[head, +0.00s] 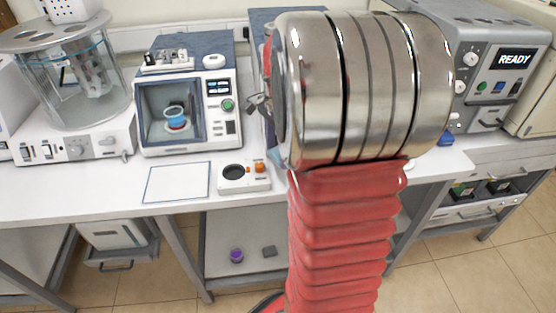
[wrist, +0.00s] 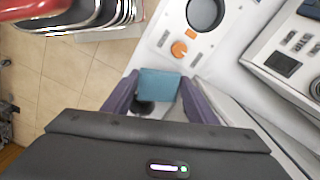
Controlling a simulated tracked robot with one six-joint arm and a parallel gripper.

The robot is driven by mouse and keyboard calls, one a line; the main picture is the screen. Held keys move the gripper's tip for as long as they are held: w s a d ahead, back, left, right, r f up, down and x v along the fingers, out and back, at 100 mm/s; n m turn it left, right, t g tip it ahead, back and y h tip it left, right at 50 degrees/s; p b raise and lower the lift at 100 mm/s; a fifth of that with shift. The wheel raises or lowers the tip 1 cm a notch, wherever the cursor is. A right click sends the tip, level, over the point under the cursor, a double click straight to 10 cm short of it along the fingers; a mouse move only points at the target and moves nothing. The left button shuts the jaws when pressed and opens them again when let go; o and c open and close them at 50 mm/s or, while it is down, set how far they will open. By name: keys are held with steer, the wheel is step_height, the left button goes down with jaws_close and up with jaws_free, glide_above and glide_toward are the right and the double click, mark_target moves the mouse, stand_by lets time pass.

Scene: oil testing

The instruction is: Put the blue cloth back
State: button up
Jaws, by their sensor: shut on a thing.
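The blue cloth (wrist: 158,84) is a small teal piece between the purple fingers of my gripper (wrist: 160,76) in the wrist view. My gripper is shut on it. In that view the cloth shows just below a white unit with a dark round well and an orange knob (wrist: 180,48). Its height above the counter cannot be told. In the head view my arm hides the cloth and most or all of my gripper. A small blue item (head: 446,139) lies at the right of the counter; what it is cannot be told.
The white counter (head: 110,187) carries an outlined white mat (head: 177,183), the white unit (head: 243,178), a test machine (head: 187,100) with a cup inside, and a glass apparatus (head: 80,95). A grey machine reading READY (head: 500,75) stands right. A lower shelf holds a purple item (head: 236,256).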

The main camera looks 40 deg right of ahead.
mark_target(278, 161)
steer(key=shift+f, duration=0.1)
steer(key=shift+f, duration=1.75)
steer(key=shift+f, duration=0.4)
steer(key=o, duration=1)
steer(key=shift+r, duration=0.1)
step_height(278, 161, up, 13)
steer(key=shift+f, duration=0.2)
